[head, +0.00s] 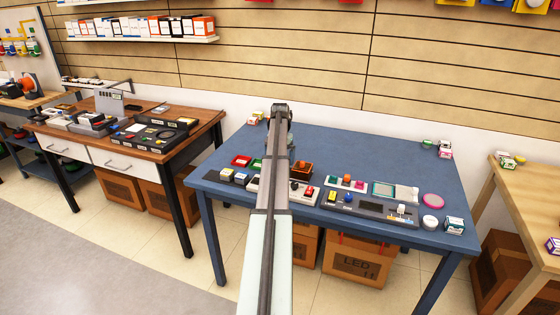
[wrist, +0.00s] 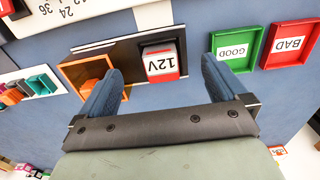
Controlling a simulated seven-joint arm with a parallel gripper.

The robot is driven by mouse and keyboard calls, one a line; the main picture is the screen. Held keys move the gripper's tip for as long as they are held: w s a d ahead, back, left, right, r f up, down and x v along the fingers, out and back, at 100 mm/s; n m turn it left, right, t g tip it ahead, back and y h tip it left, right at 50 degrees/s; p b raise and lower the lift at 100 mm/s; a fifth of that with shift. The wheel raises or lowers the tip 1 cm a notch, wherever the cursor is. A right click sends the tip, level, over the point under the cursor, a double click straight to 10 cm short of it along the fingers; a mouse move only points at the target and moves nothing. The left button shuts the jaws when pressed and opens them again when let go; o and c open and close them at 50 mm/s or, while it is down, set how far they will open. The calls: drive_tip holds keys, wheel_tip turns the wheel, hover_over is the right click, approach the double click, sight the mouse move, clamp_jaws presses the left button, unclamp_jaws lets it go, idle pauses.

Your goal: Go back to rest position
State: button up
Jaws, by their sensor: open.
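My gripper (wrist: 158,82) shows in the wrist view, with its two blue fingers wide apart and nothing held between them. A white and red block marked 12V (wrist: 162,62) sits in a dark holder (wrist: 126,52) beyond the gap between the fingers. The left finger overlaps the view of an orange compartment (wrist: 70,70) with an orange piece in it. In the head view my arm reaches over the blue table (head: 350,148) and hides the gripper.
A green GOOD tray (wrist: 236,48) and a red BAD tray (wrist: 290,43) lie to the right in the wrist view. A grey device (head: 370,208) and a pink round item (head: 433,200) lie on the table's right. The table's back middle is clear. A brown desk (head: 205,122) stands left.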

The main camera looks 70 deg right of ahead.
drive_tip(key=shift+r, duration=2.05)
